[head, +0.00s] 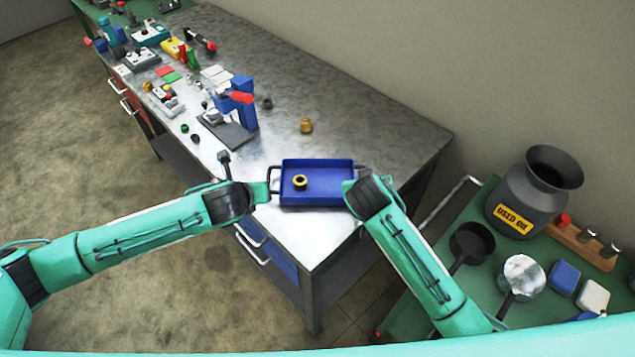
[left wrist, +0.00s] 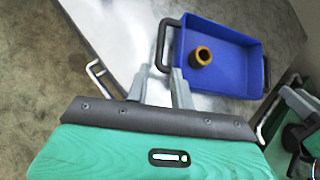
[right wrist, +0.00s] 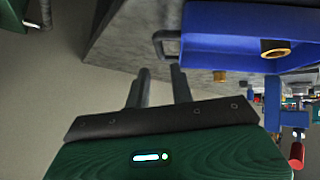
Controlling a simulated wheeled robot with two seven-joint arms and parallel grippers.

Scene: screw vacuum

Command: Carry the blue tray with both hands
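The blue tray (head: 317,196) is near the table's front right edge, with a brass ring-like part (head: 300,182) inside. I cannot tell whether the tray touches the tabletop. It has a dark handle on each short side. My left gripper (head: 268,189) is at the tray's left handle; in the left wrist view its fingers (left wrist: 159,74) are apart, with the handle (left wrist: 163,45) at their tips. My right gripper (head: 350,186) is at the tray's right side; in the right wrist view its fingers (right wrist: 158,70) are apart, with the handle (right wrist: 160,42) just beyond them.
The metal table (head: 355,118) holds a blue clamp-like device (head: 240,100), a loose brass part (head: 306,125) and several small tools at its far left. A green cart (head: 440,285) at the right carries a grey used-oil can (head: 525,195) and pans. The table's back right is clear.

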